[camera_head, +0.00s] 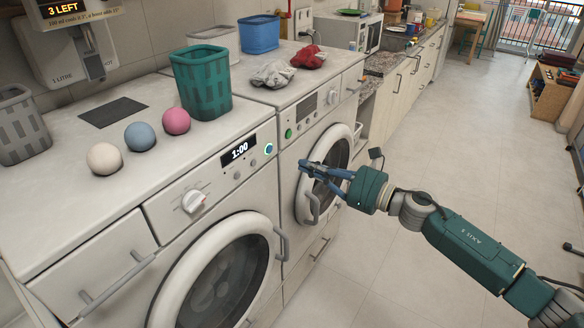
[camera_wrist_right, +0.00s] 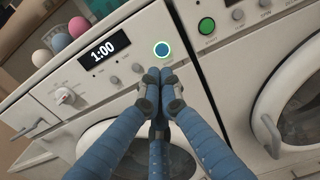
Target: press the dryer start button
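The left front-loading machine (camera_head: 160,262) has a lit display (camera_head: 239,151) reading 1:00. A round blue button (camera_head: 268,149) with a glowing green ring sits at the right end of its panel; it also shows in the right wrist view (camera_wrist_right: 162,49). The right machine (camera_head: 345,104) has a green button (camera_head: 289,133). No label tells which one is the dryer. My right gripper (camera_head: 304,167) is shut and empty. In the right wrist view its fingertips (camera_wrist_right: 157,77) meet just below the blue button in the picture, seemingly apart from it. My left gripper is not in view.
A dial (camera_head: 193,201) and door handle (camera_head: 282,244) are on the left machine. Three balls (camera_head: 140,136), a green basket (camera_head: 202,82) and a grey basket (camera_head: 20,125) stand on top. Cloths (camera_head: 273,74) lie on the right machine. The floor (camera_head: 440,160) to the right is open.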

